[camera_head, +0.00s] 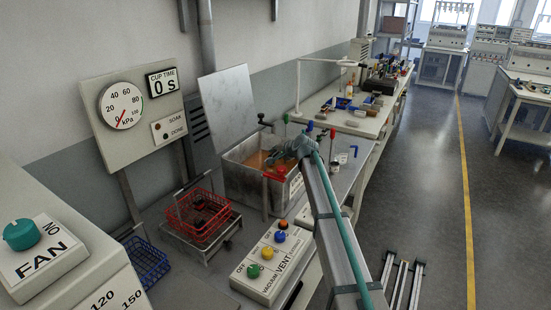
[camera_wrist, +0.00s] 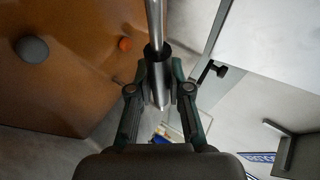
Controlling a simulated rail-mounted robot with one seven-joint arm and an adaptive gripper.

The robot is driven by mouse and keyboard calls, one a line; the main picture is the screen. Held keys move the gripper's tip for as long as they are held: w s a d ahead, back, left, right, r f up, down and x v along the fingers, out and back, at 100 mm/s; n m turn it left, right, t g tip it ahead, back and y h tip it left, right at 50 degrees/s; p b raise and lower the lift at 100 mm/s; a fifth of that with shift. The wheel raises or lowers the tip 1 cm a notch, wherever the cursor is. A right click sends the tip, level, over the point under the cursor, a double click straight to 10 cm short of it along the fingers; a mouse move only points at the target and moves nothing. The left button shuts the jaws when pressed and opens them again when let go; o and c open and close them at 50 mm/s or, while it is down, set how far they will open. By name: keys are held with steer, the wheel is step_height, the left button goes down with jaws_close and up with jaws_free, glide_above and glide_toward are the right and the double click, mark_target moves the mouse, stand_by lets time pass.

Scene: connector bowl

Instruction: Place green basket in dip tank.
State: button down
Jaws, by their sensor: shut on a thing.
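The dip tank (camera_head: 240,185) is an open grey metal box with orange liquid, on the bench beside the wall. The liquid also fills the left of the wrist view (camera_wrist: 60,75). My gripper (camera_head: 283,154) is over the tank's right side. In the wrist view my gripper (camera_wrist: 160,88) is shut on an upright metal rod (camera_wrist: 157,72), with a thicker sleeve between the fingers. A thin rod with a green tip (camera_head: 286,118) shows just above my gripper. I cannot make out a green basket in either view; what hangs from the rod is hidden.
A red wire basket (camera_head: 198,214) sits on a low stand left of the tank. A blue wire basket (camera_head: 149,262) is lower left. A button box (camera_head: 270,265) stands in front. A red part (camera_head: 274,176) is at the tank's near side.

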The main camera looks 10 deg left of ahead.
steer(key=shift+f, duration=1.2)
steer(key=shift+f, duration=0.2)
steer(key=c, duration=1.1)
jaws_free()
steer(key=shift+s+r, duration=0.1)
steer(key=shift+r, duration=0.1)
steer(key=b+v, duration=0.1)
steer(key=v, duration=0.6)
steer(key=shift+d+b, duration=0.15)
steer(key=shift+b, duration=0.15)
steer(key=shift+r, duration=0.1)
